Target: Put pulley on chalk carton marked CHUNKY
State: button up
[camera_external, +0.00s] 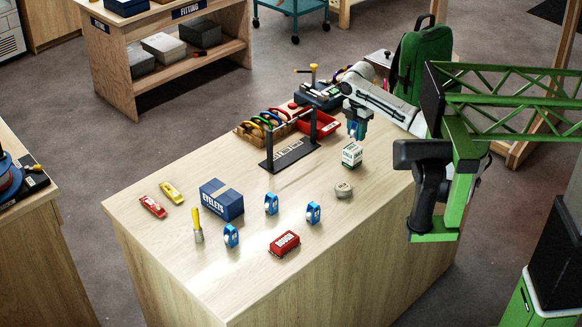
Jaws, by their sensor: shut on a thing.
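My gripper (356,130) is at the far right part of the bench, pointing down and shut on a blue pulley, which is mostly hidden between the fingers. It is directly above a small white carton with green markings (351,155). The carton's print is too small to read surely. I cannot tell whether the held pulley touches the carton's top. Three similar blue pulleys stand on the bench: one in the middle (271,204), one to its right (313,213) and one nearer the front left (231,236).
A black rack (290,152) is left of the carton.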

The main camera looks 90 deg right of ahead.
aim_at(354, 139)
jog(key=shift+w+d+f, duration=0.25)
jog(key=shift+f, duration=0.15)
jog(key=shift+d+f+p, duration=0.1)
jog(key=shift+f+p, duration=0.6)
jog(key=shift+f, duration=1)
jog(key=shift+f, duration=0.2)
jog(key=o, duration=1.1)
jog(key=shift+r, duration=0.1)
notch_tip(354, 139, up, 12)
jog(key=b, duration=0.2)
jog(key=shift+r+b, duration=0.15)
jog(key=shift+b, duration=0.15)
